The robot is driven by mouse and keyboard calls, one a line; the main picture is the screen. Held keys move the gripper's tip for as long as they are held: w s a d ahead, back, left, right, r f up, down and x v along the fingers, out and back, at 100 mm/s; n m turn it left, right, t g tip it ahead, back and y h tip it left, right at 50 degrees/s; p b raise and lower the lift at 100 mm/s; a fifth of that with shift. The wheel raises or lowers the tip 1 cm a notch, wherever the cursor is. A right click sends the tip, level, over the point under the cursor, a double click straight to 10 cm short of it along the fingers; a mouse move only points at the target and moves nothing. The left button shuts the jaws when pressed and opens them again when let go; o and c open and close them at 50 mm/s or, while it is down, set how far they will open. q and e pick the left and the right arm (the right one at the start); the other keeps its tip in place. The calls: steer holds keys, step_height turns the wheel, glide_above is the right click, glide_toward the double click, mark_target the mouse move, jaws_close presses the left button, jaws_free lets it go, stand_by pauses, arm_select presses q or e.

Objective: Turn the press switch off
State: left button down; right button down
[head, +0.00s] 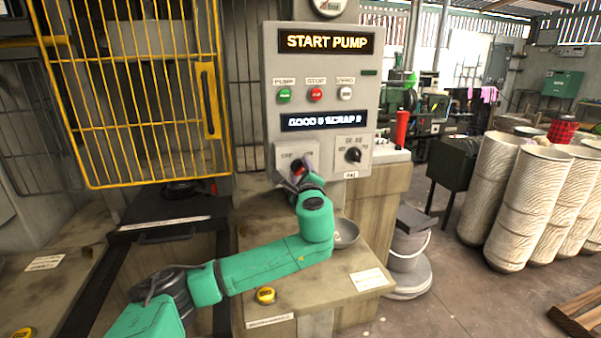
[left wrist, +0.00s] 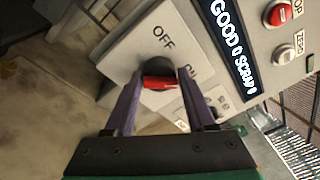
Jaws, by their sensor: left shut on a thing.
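The press switch is a rotary switch with a red handle (left wrist: 160,82) on a dark round base, set on a grey plate (left wrist: 120,68) marked OFF and ON in the left wrist view. In the head view its plate (head: 282,158) is at the lower left of the control panel, and the handle is mostly hidden by my gripper. My left gripper (left wrist: 159,78) is shut on the red handle, with one purple finger on each side. It also shows in the head view (head: 302,168). The ON label is partly covered by a finger. My right gripper is in neither view.
The control panel (head: 270,90) has START PUMP and counter displays, green, red and white buttons, and a black rotary knob (head: 353,155) right of the switch. A metal bowl (head: 347,236) and a yellow round object (head: 265,295) sit on the bench below. A yellow cage door (head: 207,100) stands left.

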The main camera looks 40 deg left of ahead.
arm_select(q)
steer(key=shift+f, duration=0.25)
steer(key=shift+d+f+n+b, duration=0.1)
steer(key=shift+f+n+b, duration=0.15)
steer(key=shift+n+b, duration=0.5)
steer(key=n+b, duration=0.3)
steer(key=n+y+b, duration=0.1)
steer(key=n+b, duration=0.2)
steer(key=b, duration=0.1)
steer(key=n+b, duration=0.3)
steer(key=shift+w+f+n, duration=0.1)
steer(key=shift+f+n, duration=0.15)
steer(key=shift+f, duration=0.1)
steer(key=n+y+b, duration=0.1)
steer(key=n+b, duration=0.3)
steer(key=n, duration=0.1)
steer(key=shift+r+n+g, duration=0.15)
steer(key=shift+n+g, duration=0.15)
steer(key=shift+n, duration=0.1)
steer(key=shift+d+r+n+b, duration=0.15)
steer(key=shift+n+b, duration=0.55)
steer(key=shift+n, duration=0.4)
steer(key=shift+r+n, duration=0.2)
steer(key=shift+n, duration=0.1)
